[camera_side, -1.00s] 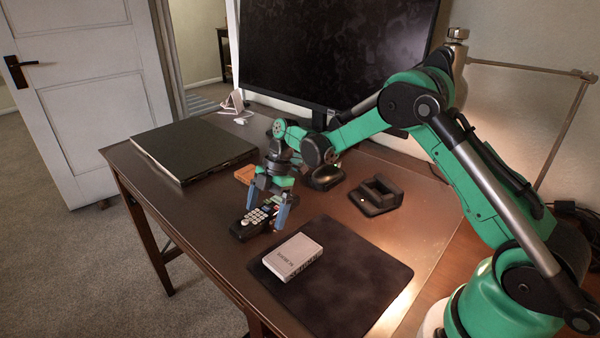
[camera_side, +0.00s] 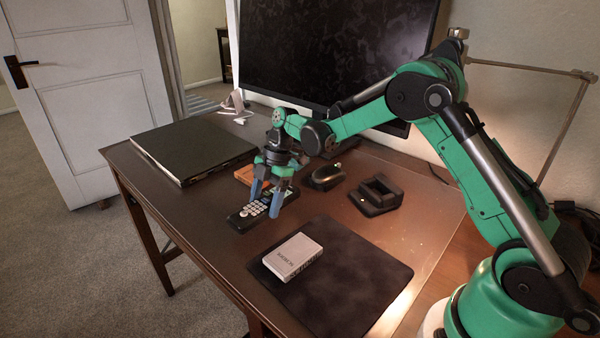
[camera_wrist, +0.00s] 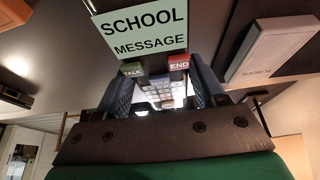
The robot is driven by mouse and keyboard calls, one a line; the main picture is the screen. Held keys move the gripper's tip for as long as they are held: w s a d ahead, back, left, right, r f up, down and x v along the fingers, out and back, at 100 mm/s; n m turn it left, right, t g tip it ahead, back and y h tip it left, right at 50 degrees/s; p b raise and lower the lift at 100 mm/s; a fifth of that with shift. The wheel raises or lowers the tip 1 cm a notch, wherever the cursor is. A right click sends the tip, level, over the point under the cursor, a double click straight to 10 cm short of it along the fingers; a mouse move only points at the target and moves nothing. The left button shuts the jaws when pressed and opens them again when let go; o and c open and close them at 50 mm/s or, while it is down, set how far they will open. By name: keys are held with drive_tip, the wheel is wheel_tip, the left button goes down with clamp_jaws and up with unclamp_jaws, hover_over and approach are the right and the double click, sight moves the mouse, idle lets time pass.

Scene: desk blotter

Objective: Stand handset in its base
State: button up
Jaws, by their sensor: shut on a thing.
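The handset (camera_side: 247,217) is dark with pale keys and lies roughly level at the desk's left front. In the wrist view its pale screen (camera_wrist: 146,32) reads "SCHOOL MESSAGE" above TALK and END keys. My gripper (camera_side: 267,200) points down with its blue fingers shut on the handset's sides; the fingers also show in the wrist view (camera_wrist: 163,88). I cannot tell whether the handset is clear of the desk. The base (camera_side: 377,196), a black cradle, stands empty to the right, apart from my gripper.
A white box (camera_side: 293,257) lies on a dark mat (camera_side: 350,293) at the front. An orange item (camera_side: 245,175) and a black laptop (camera_side: 190,148) lie to the left; a monitor (camera_side: 335,50) stands behind.

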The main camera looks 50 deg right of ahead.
sight(266, 199)
wheel_tip(266, 199, up, 17)
drive_tip(key=s+d+f+m+h, duration=0.1)
drive_tip(key=s+d+f+h, duration=0.25)
drive_tip(key=d, duration=0.25)
drive_tip(key=s+d+f+m+h, duration=0.1)
drive_tip(key=s+d+f+h, duration=0.1)
drive_tip(key=d+h, duration=0.3)
drive_tip(key=s+d+r+m+g+h, duration=0.2)
drive_tip(key=s+d+g+h, duration=0.3)
drive_tip(key=s+d+h, duration=0.3)
drive_tip(key=shift+r+m, duration=0.3)
drive_tip(key=shift+r, duration=0.1)
drive_tip(key=shift+h, duration=0.25)
drive_tip(key=shift+f, duration=2.9)
drive_tip(key=shift+f, duration=1.7)
drive_tip(key=o, duration=1.5)
drive_tip(key=shift+c, duration=0.2)
